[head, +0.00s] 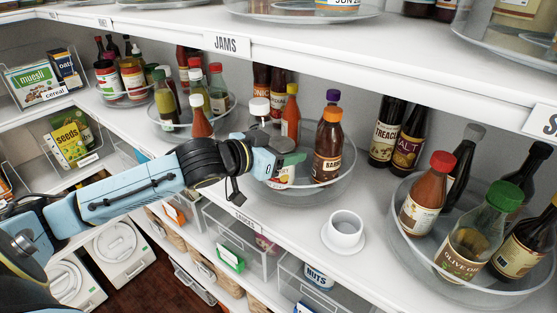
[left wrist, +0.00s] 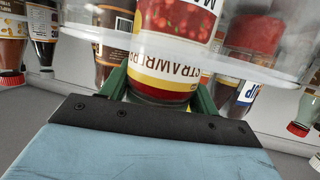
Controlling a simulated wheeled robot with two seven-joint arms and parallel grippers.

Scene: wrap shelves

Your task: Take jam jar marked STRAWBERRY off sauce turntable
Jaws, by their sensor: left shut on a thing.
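The jar marked STRAWBERRY (left wrist: 168,72) fills the middle of the left wrist view, with red contents and a cream label; that picture is upside down. The green fingers of my left gripper (left wrist: 160,92) are closed on both sides of it. In the head view my left gripper (head: 287,161) reaches over the near rim of the clear round turntable (head: 341,191). The jar (head: 281,178) shows only in part there, below and behind the gripper. It is within the turntable's rim; I cannot tell whether it touches the floor. My right gripper is not in view.
A barbecue bottle (head: 328,150) and a red sauce bottle (head: 291,120) stand close by on the turntable. A white cup on a saucer (head: 345,230) is at the shelf's front edge. The shelf with the JAMS label (head: 227,44) hangs above. Another bottle turntable (head: 420,245) is at right.

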